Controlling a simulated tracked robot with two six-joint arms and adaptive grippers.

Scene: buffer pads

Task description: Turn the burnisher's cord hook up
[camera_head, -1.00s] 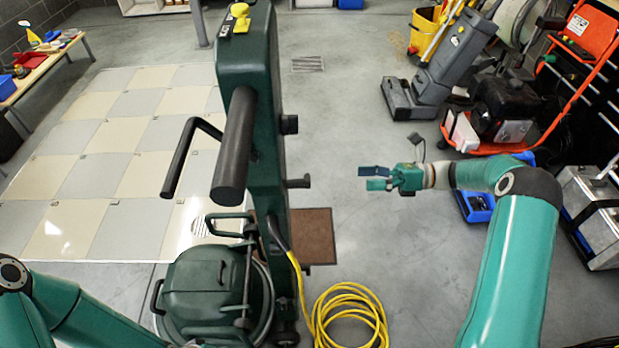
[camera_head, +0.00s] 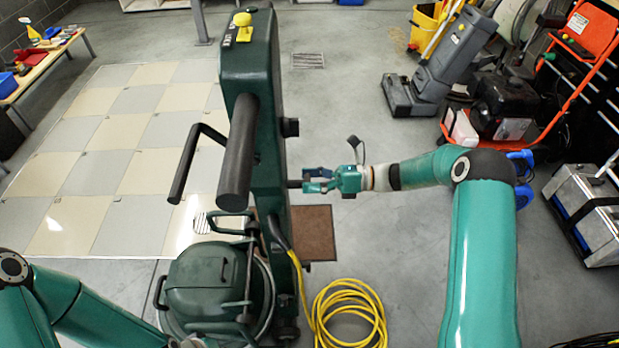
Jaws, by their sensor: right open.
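The burnisher (camera_head: 252,60) is a dark green upright machine with black handle bars and a round green base housing (camera_head: 205,285). On the right side of its column are two dark pegs: a short upper one (camera_head: 290,127) and a lower cord hook (camera_head: 294,183). My right gripper (camera_head: 308,181) is open, pointing left, with its fingertips at the outer end of the lower hook. I cannot tell whether they touch it, and the fingers partly cover its end. My left arm shows at the lower left, but its gripper is out of view.
A yellow cord (camera_head: 345,312) lies coiled on the floor right of the base. A brown mat (camera_head: 313,232) lies behind it. A grey floor machine (camera_head: 440,70), an orange cart (camera_head: 590,40) and a silver case (camera_head: 595,220) stand at the right.

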